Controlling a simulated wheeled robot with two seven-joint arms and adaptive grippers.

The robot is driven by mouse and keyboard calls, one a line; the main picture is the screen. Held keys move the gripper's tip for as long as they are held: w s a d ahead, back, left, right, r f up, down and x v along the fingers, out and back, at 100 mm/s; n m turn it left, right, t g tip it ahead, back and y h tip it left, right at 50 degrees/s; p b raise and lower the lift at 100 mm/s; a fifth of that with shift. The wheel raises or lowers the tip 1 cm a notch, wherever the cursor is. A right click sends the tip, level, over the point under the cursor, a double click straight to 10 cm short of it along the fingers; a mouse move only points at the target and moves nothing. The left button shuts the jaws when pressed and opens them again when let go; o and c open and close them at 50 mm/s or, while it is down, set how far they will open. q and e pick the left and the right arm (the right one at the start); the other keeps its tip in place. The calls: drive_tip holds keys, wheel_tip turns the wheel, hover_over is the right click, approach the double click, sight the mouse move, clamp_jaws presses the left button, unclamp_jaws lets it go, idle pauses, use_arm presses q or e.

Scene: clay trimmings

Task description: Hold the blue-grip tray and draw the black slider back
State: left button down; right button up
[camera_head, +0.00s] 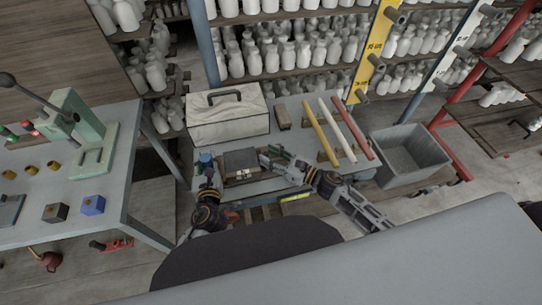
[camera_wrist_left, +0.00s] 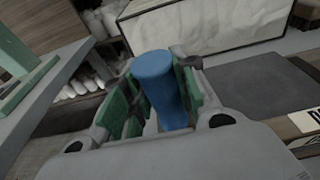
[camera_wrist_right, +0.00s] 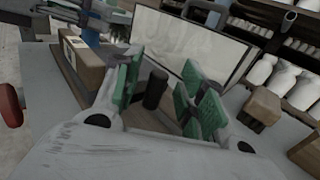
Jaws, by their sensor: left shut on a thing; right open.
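The tray (camera_head: 242,160) is a low box with a dark grey top and wooden sides, on the grey table. Its upright blue grip (camera_wrist_left: 158,85) is at its left side. My left gripper (camera_head: 206,168) is shut on the blue grip, with a green pad on each side of it. The black slider (camera_wrist_right: 155,88) is a short dark upright post in the right wrist view. My right gripper (camera_head: 270,160) is open at the tray's right side, its green-padded fingers on either side of the slider. I cannot tell whether they touch it. In the head view the slider is hidden.
A pale case (camera_head: 228,118) with a dark handle stands behind the tray. Yellow, white and red bars (camera_head: 340,130) lie to the right, beside a grey bin (camera_head: 408,155). A wooden block (camera_head: 283,116) lies behind my right gripper. Another table (camera_head: 110,190) is at the left.

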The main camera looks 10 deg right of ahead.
use_arm(q)
drive_tip(key=shift+f, duration=0.2)
use_arm(e)
clamp_jaws()
use_arm(q)
drive_tip(key=shift+a, duration=0.1)
use_arm(e)
drive_tip(key=shift+d+f, duration=0.1)
drive_tip(key=shift+d, duration=2.2)
unclamp_jaws()
drive_tip(key=shift+r, duration=0.2)
